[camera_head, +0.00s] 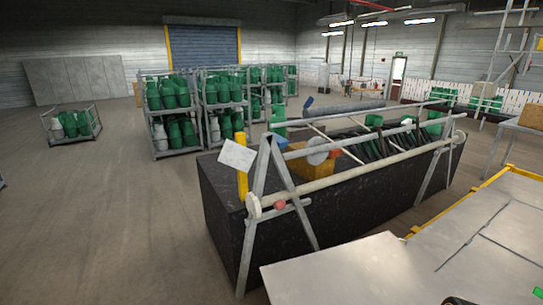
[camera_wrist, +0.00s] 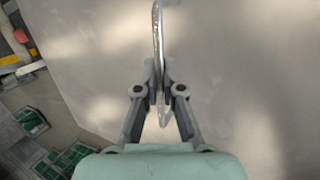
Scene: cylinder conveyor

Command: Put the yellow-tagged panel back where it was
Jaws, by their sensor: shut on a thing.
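In the wrist view my gripper (camera_wrist: 160,88) is shut on a thin, pale, shiny piece (camera_wrist: 158,32) seen edge-on. In the head view a small white panel (camera_head: 237,155) sits tilted beside a yellow post (camera_head: 242,182) at the near end of the dark conveyor tank. My gripper cannot be made out in the head view.
A dark tank (camera_head: 350,205) with metal A-frames fills the middle. Flat grey plates (camera_head: 350,270) with yellow edging lie lower right. Racks of green cylinders (camera_head: 170,95) stand behind. The floor (camera_head: 100,215) at left is clear. A broad grey surface (camera_wrist: 250,90) lies beneath my gripper.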

